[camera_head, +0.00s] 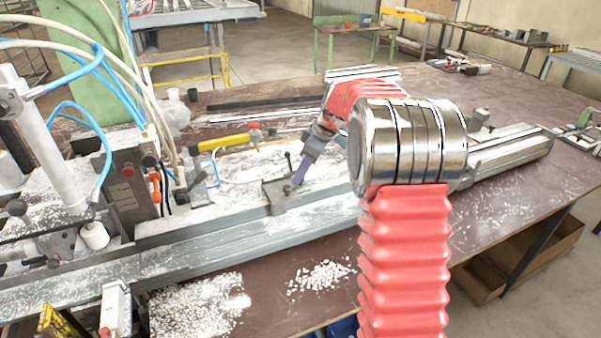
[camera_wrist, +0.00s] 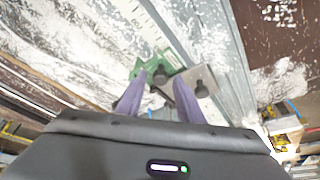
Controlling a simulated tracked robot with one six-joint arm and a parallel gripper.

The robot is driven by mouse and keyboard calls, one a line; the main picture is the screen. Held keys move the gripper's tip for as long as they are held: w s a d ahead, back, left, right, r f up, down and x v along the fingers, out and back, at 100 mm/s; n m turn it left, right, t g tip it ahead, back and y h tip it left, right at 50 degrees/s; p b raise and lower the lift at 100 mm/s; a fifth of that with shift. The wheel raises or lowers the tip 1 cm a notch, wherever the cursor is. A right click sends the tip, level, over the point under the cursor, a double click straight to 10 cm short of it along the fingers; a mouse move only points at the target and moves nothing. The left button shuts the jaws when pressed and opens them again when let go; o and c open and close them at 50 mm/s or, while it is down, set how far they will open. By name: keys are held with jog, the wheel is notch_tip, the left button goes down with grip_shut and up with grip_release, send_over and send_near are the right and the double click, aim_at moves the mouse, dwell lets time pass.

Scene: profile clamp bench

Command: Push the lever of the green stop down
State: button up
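The green stop (camera_wrist: 170,58) shows in the wrist view on the pale rail, just beyond my fingertips. A dark round knob, perhaps its lever end, shows near the gap between the fingers. A grey block (camera_wrist: 206,76) with dark knobs sits right beside it. In the head view a grey block (camera_head: 281,196) with an upright dark lever stands on the rail, and the green part is mostly hidden by my fingers. My gripper (camera_head: 297,184) points down there with purple fingers. In the wrist view its fingers (camera_wrist: 160,80) are apart; contact with the stop cannot be told.
A long grey profile rail (camera_head: 230,232) runs across the bench. A yellow-handled clamp (camera_head: 225,143) lies behind it. White chips (camera_head: 320,275) lie on the brown bench in front. Pneumatic machinery with blue hoses (camera_head: 80,120) stands at the left.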

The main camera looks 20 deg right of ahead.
jog(key=shift+o, duration=0.4)
jog(key=v, duration=1.3)
jog(key=shift+r, duration=0.35)
jog(key=shift+d, duration=0.1)
